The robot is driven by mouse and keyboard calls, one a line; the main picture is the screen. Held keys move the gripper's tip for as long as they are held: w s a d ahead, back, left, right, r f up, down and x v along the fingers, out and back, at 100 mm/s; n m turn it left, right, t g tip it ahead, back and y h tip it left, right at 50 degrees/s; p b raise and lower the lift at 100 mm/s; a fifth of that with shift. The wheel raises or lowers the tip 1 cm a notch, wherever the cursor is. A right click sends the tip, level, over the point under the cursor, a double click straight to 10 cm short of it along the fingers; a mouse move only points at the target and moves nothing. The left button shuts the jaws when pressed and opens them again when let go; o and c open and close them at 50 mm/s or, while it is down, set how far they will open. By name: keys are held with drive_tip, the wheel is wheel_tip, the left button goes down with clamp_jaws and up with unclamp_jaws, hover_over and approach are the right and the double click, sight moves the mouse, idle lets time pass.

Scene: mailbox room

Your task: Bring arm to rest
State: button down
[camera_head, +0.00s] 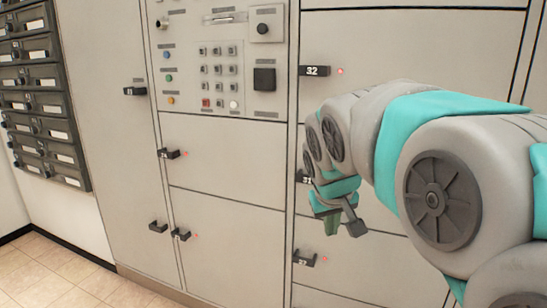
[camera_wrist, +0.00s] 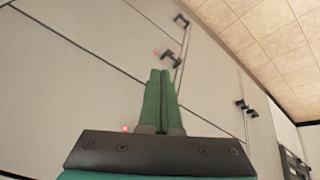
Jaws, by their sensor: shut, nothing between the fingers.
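My arm, grey with teal bands, reaches in from the right in the head view. My gripper (camera_head: 343,224) is at its far end, in front of the locker doors near the lower middle. In the wrist view my gripper (camera_wrist: 160,74) shows two green fingers pressed together, with nothing between them. The fingers point toward the locker fronts, and a dark door handle (camera_wrist: 172,58) appears just beyond the tips. I cannot tell the exact gap to the doors.
A wall of pale locker doors (camera_head: 225,235) with dark handles and red lights fills the middle. A control panel (camera_head: 219,77) with buttons sits above. Dark mailboxes (camera_head: 38,90) hang at the left. Tiled floor (camera_head: 60,278) is clear at the lower left.

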drive_tip(key=s+d+f+g, duration=0.1)
drive_tip(key=s+f, duration=0.4)
drive_tip(key=s, duration=0.5)
drive_tip(key=s+d+f+m+g+y, duration=0.1)
drive_tip(key=s+f+g, duration=0.2)
drive_tip(key=s+f, duration=0.3)
drive_tip(key=s+d+f+m+g, duration=0.1)
drive_tip(key=s+f+g, duration=0.2)
drive_tip(key=s, duration=1.2)
wheel_tip(320, 180, down, 3)
drive_tip(key=shift+s+r+y, duration=0.1)
drive_tip(key=shift+s+y, duration=0.1)
drive_tip(key=shift+y, duration=0.1)
